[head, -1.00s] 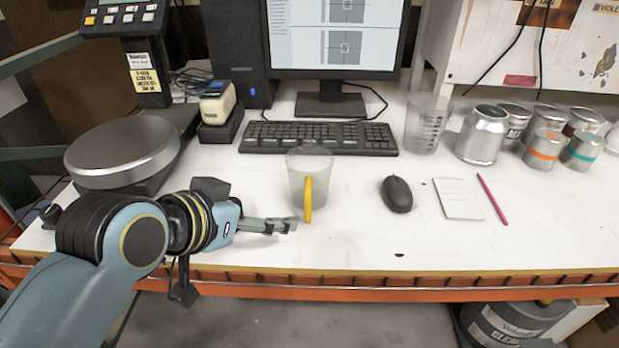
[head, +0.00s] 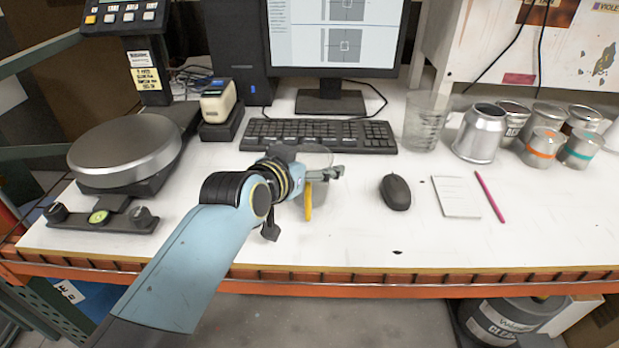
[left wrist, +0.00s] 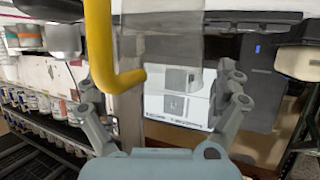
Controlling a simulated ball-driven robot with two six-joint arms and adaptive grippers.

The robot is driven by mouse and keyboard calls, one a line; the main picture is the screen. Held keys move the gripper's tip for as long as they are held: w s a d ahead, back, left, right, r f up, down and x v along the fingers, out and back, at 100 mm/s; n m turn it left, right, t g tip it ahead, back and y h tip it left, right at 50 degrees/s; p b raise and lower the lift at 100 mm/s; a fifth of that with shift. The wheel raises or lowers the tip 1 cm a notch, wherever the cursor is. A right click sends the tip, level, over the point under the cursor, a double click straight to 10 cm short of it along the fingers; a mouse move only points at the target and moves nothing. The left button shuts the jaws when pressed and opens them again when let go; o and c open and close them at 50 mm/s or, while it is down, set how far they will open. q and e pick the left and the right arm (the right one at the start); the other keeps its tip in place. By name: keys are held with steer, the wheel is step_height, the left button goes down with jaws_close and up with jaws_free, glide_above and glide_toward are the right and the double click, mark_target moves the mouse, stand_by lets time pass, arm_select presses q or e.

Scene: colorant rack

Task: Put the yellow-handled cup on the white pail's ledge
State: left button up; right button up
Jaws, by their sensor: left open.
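The translucent cup (head: 321,188) stands upright on the white table in front of the keyboard, partly hidden by my left gripper. Its yellow handle (head: 308,201) faces the table's front edge. My left gripper (head: 338,173) is open, with its fingers at the cup in the head view. In the left wrist view, the cup (left wrist: 165,32) and its handle (left wrist: 100,45) show at the top, between the spread fingers. I cannot tell whether the fingers touch it. My right gripper is not in view. I cannot make out a white pail's ledge.
A black mouse (head: 396,192), notepad (head: 457,197) and pink pencil (head: 490,197) lie to the right. A clear beaker (head: 427,122) and several metal cans stand at the back right. A labelled pail (head: 505,322) is below the table. The front right tabletop is clear.

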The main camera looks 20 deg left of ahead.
arm_select(q)
steer(key=shift+w+f, duration=0.25)
steer(key=shift+w, duration=0.3)
steer(key=shift+s, duration=0.1)
steer(key=c, duration=0.8)
